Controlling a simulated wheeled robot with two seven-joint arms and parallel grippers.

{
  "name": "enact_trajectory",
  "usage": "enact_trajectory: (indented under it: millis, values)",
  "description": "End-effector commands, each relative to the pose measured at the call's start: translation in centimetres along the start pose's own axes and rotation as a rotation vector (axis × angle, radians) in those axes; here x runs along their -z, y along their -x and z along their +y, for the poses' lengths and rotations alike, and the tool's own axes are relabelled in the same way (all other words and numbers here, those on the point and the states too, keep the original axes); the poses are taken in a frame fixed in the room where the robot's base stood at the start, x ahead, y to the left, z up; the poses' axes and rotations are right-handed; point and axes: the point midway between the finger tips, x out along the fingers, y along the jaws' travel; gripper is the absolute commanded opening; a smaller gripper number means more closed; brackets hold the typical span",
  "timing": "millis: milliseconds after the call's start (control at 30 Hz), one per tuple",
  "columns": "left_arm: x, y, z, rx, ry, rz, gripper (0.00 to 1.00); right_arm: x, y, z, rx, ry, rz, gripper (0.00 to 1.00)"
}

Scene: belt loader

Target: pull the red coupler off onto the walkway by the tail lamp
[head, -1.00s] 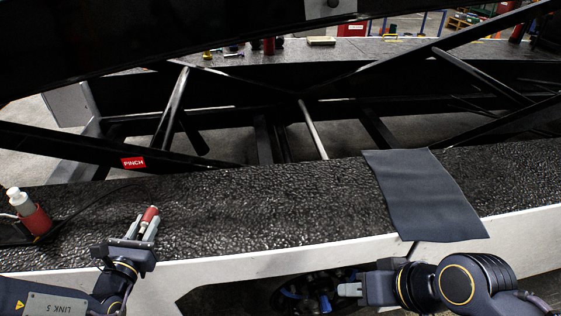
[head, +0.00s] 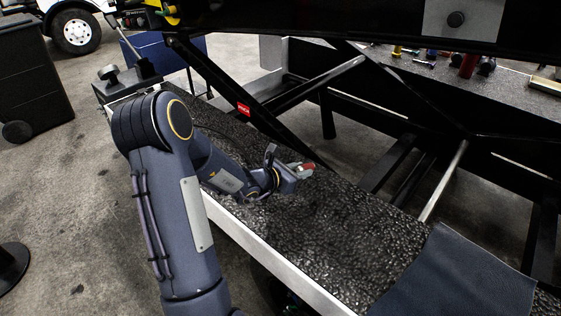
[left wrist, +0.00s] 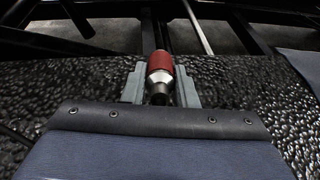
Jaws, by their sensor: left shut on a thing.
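The red coupler (head: 308,166), a small cylinder with a red sleeve and a silver metal body, is held in my left gripper (head: 298,173) above the black pebbled walkway (head: 320,225). In the left wrist view, the coupler (left wrist: 160,72) sits between the two grey fingers (left wrist: 160,88), its red end pointing away and its dark metal end toward the camera. No hose shows attached to it. The gap to the walkway is hard to judge. My right gripper is not in view. I cannot identify the tail lamp with certainty.
A grey mat (head: 455,280) lies over the walkway at lower right. Black diagonal frame bars and a red PINCH label (head: 244,109) stand behind the walkway. A dark bin (head: 30,80) stands at left. Small items lie on the far ledge (head: 500,92). The walkway's middle is clear.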

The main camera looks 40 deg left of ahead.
Motion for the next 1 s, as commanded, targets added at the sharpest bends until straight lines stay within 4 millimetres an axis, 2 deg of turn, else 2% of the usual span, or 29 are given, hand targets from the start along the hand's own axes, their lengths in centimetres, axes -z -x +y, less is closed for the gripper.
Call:
enact_trajectory:
  millis: [33, 100, 200, 300, 567, 1000]
  values:
    - [0.3, 0.7, 2.5, -0.035, 0.007, 0.03, 0.0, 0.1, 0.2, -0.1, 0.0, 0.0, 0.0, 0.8]
    - [1.0, 1.5, 4.8, -0.068, 0.022, 0.068, 0.0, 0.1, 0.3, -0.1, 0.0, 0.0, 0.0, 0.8]
    - [1.5, 2.4, 7.2, -0.103, 0.039, 0.103, 0.0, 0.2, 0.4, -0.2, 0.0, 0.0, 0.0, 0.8]
    - [1.9, 2.9, 8.4, -0.123, 0.051, 0.121, 0.0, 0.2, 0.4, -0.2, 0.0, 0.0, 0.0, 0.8]
    - [2.9, 2.7, 8.7, -0.126, 0.056, 0.127, 0.0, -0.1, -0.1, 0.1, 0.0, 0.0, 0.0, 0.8]
    - [6.8, 1.3, 8.6, -0.125, 0.056, 0.125, 0.0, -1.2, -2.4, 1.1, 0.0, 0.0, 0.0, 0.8]
